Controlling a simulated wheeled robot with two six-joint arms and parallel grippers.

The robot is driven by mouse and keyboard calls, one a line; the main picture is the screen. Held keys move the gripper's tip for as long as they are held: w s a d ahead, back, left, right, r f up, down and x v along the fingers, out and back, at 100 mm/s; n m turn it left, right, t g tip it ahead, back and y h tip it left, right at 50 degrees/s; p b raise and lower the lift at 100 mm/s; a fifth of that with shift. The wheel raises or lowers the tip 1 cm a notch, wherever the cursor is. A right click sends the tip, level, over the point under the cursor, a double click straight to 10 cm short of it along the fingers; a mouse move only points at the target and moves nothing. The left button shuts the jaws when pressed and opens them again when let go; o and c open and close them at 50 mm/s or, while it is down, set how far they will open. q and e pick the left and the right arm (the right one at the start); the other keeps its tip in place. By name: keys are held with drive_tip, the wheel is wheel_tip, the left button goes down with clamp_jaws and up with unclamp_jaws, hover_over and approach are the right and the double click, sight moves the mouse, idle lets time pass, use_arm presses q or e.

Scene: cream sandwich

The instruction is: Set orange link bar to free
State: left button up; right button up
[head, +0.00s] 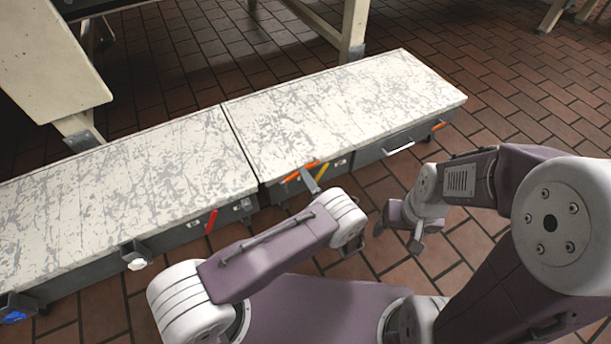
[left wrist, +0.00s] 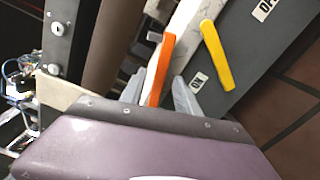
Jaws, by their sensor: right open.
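The orange link bar (head: 292,177) is on the dark front face of the bench, just below its top edge. In the left wrist view the orange bar (left wrist: 160,68) stands slanted between the two grey fingers of my left gripper (left wrist: 160,95). The fingers are spread, with a visible gap to the bar on the right side; contact on the left is unclear. In the head view my left gripper (head: 311,181) partly covers the bar. My right gripper (head: 398,230) is open and empty, away from the bench.
Along the bench front are a red bar (head: 211,221), a white knob (head: 137,264), a blue knob (head: 15,316), a pale handle (head: 399,148) and another orange piece (head: 438,126). The worn white benchtop (head: 330,105) is clear. Brick floor surrounds it.

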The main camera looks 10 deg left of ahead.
use_arm(q)
drive_tip(key=v, duration=0.8)
